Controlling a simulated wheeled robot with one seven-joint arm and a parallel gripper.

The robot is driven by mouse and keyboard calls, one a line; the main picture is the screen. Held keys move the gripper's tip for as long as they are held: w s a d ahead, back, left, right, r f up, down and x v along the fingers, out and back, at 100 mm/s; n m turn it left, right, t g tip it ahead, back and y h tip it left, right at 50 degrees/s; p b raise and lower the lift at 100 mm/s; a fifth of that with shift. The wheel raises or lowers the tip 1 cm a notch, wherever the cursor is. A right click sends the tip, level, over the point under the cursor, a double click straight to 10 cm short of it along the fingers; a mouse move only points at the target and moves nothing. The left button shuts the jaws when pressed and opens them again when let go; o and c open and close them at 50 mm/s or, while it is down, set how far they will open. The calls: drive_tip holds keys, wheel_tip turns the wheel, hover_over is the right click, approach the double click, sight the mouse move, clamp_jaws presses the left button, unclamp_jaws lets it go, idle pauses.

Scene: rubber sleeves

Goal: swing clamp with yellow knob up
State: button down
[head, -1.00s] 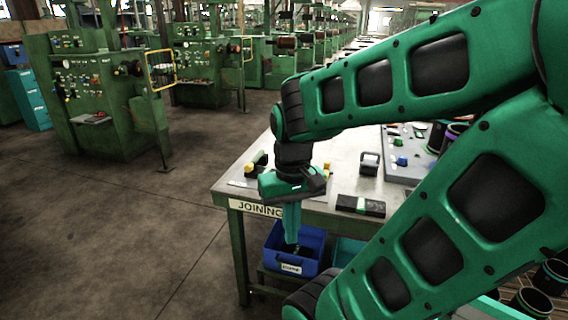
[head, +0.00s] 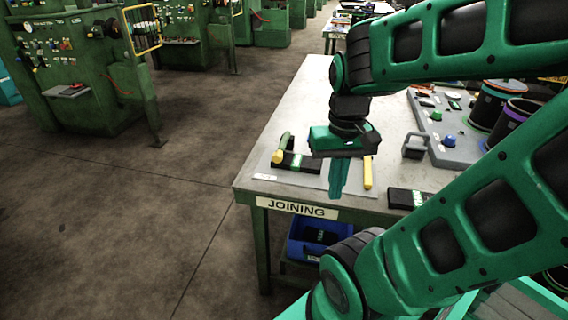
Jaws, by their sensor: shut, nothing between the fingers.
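A clamp with a yellow knob (head: 278,156) is on a grey plate at the near left part of the table. A dark, narrow arm (head: 286,142) rises beside the knob, and a black block with a green-white band (head: 300,162) lies next to it. A yellow bar (head: 368,172) stands right of my gripper; I cannot tell what it belongs to. My gripper (head: 337,192) points down, shut and empty, between the knob and the yellow bar, apart from the knob. My gripper hides part of the plate behind it.
The table (head: 300,100) has a "JOINING" label on its front edge. A blue bin (head: 308,243) sits below. Right of my gripper are another black block (head: 405,198), a grey weight-like object (head: 415,147) and a grey board (head: 455,150) with sleeves. The table's far left is clear.

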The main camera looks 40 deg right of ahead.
sight(283, 147)
drive_tip(key=w+d+f+m+t+y, duration=0.2)
drive_tip(key=w+m, duration=0.3)
drive_tip(key=w+d+f+m+t+y, duration=0.2)
drive_tip(key=w+d+m, duration=0.1)
drive_tip(key=w+m, duration=0.3)
drive_tip(key=w+d+f+m+t+y, duration=0.2)
drive_tip(key=w+f+m, duration=0.1)
drive_tip(key=w+m, duration=0.2)
drive_tip(key=shift+w+d+f+m, duration=0.15)
drive_tip(key=shift+d+m, duration=0.25)
drive_tip(key=shift+m, duration=0.2)
drive_tip(key=d+m+t, duration=0.1)
drive_tip(key=w+d+m, duration=0.1)
drive_tip(key=d+m+t, duration=0.1)
drive_tip(key=m, duration=0.1)
drive_tip(key=shift+w+r+t+y, duration=0.2)
drive_tip(key=shift+w+t+y, duration=0.1)
drive_tip(key=shift+w+d+r+m, duration=0.15)
drive_tip(key=shift+d+m, duration=0.2)
drive_tip(key=shift+m, duration=0.05)
drive_tip(key=shift+a, duration=0.1)
drive_tip(key=x, duration=1)
drive_tip(key=shift+w+r, duration=0.1)
drive_tip(key=shift+r, duration=0.05)
